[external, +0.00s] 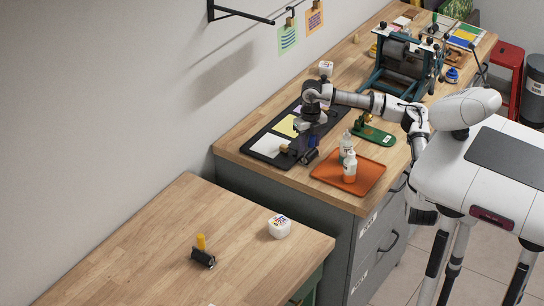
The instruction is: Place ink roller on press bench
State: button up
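An ink roller (204,258) with a black cylinder and a yellow handle stands on the near wooden bench (130,250). A second dark roller-like thing (308,157) with a blue part is directly below my gripper (311,138), by the front right edge of the black tray. My gripper points down over the far bench (240,139), which carries a green press (400,65) at its back. The fingers are small and dark against the blue part, so I cannot tell whether they are open or touch it.
The black tray (262,158) holds coloured sheets. An orange tray (330,182) with two bottles (349,168) is right of my gripper, and a green tool (374,133) lies behind it. A white pot (279,226) stands on the near bench, which has much free room. A gap separates the benches.

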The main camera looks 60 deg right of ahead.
jog(key=shift+r, duration=0.25)
jog(key=shift+r+p, duration=0.35)
jog(key=shift+p, duration=0.05)
notch_tip(320, 180, up, 12)
jog(key=shift+r+b, duration=0.2)
jog(key=shift+b, duration=0.25)
